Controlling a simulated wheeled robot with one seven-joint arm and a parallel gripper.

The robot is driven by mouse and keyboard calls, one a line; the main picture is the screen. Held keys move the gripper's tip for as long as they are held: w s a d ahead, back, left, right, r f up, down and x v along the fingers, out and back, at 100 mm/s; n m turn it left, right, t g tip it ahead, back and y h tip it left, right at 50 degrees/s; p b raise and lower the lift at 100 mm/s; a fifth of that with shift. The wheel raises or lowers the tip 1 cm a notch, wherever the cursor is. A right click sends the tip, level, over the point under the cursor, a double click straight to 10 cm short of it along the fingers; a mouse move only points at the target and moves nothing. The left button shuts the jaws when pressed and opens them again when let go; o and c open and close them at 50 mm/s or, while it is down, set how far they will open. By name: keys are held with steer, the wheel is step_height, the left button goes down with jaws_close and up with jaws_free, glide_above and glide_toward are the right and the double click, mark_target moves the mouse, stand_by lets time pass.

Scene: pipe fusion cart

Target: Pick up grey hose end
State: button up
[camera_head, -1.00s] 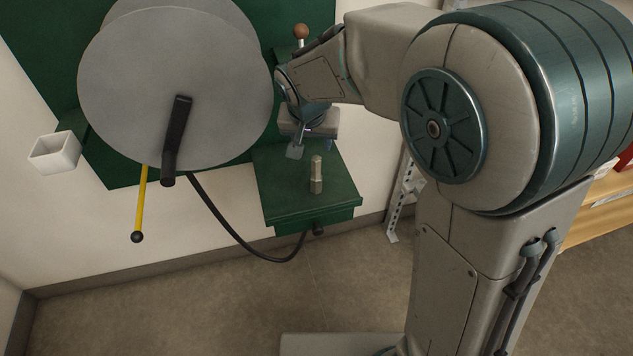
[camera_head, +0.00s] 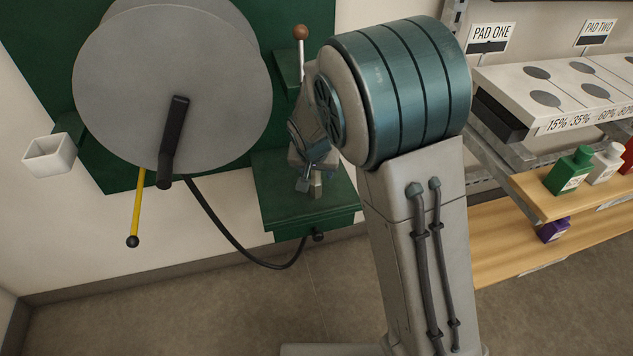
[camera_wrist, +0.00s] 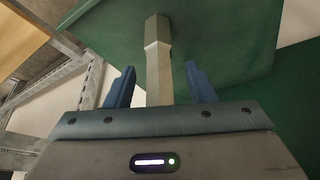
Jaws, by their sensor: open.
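The grey hose end (camera_head: 317,184) stands upright on the green shelf (camera_head: 270,212) in the head view, its upper part hidden by my gripper (camera_head: 309,178). In the wrist view the hose end (camera_wrist: 158,60) is a pale grey post with a thicker hexagonal part towards the shelf (camera_wrist: 232,45). It passes between the two blue fingers of my gripper (camera_wrist: 160,88). The fingers are open, with a gap on each side of the post. Whether one finger touches it cannot be told in the head view.
A large grey reel (camera_head: 170,90) with a black crank (camera_head: 172,135) stands left of the shelf. A black hose (camera_head: 228,232) loops below to the shelf front. A lever with a brown knob (camera_head: 301,33) rises behind. A rack with bottles (camera_head: 569,171) stands at right.

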steer(key=shift+w+f, duration=0.15)
steer(key=shift+f, duration=0.2)
jaws_close()
steer(key=shift+r, duration=0.15)
